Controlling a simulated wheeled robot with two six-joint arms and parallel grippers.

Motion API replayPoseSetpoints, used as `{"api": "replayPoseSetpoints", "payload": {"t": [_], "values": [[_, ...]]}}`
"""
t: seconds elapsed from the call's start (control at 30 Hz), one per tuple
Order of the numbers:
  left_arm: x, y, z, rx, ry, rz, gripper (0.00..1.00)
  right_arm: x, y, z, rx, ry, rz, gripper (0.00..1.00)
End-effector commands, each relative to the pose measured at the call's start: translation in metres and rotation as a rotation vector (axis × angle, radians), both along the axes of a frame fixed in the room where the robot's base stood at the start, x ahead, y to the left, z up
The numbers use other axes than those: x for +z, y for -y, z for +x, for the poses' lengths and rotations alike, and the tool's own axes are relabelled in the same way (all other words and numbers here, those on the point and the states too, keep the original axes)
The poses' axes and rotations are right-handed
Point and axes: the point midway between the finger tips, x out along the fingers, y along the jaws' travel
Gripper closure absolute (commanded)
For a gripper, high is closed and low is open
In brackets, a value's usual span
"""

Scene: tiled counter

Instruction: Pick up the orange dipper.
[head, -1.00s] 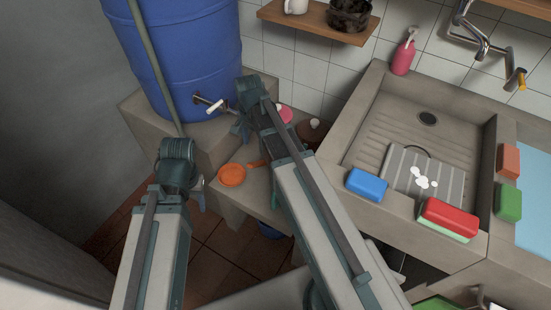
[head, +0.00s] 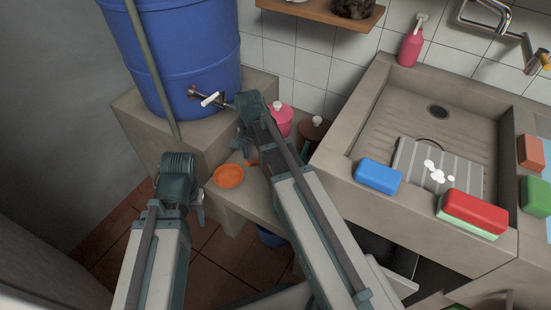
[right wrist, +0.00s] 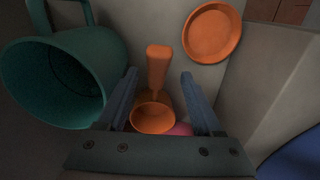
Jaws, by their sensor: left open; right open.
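The orange dipper (right wrist: 155,73) shows in the right wrist view with its handle pointing away and its round cup between my open fingers in the picture. I cannot tell how far below them it is. In the head view only a bit of its handle (head: 252,163) shows; my right arm hides the rest. My right gripper (right wrist: 162,103) is open and empty; in the head view it (head: 241,143) is over the low ledge, near the barrel tap. My left gripper (head: 201,207) is open and empty, left of the ledge.
An orange dish (head: 229,176) lies beside the dipper. A teal mug (right wrist: 55,80) is close left of my right fingers. The blue barrel (head: 180,60) stands left; the sink (head: 350,180) is right.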

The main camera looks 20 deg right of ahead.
Motion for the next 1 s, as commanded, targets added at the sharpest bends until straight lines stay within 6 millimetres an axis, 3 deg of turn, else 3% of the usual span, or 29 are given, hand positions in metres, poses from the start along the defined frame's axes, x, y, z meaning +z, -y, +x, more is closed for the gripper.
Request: {"api": "replayPoseSetpoints", "payload": {"t": [0.4, 0.73, 1.0], "values": [[-0.048, -0.001, 0.001, -0.002, 0.002, 0.008, 0.50, -0.048, -0.003, -0.007, 0.000, 0.000, 0.000, 0.32], [-0.050, -0.002, 0.001, -0.003, 0.003, 0.009, 0.50, -0.050, -0.003, -0.007, 0.000, 0.000, 0.000, 0.32], [-0.050, -0.002, 0.001, -0.003, 0.003, 0.009, 0.50, -0.050, -0.003, -0.007, 0.000, 0.000, 0.000, 0.79]]}}
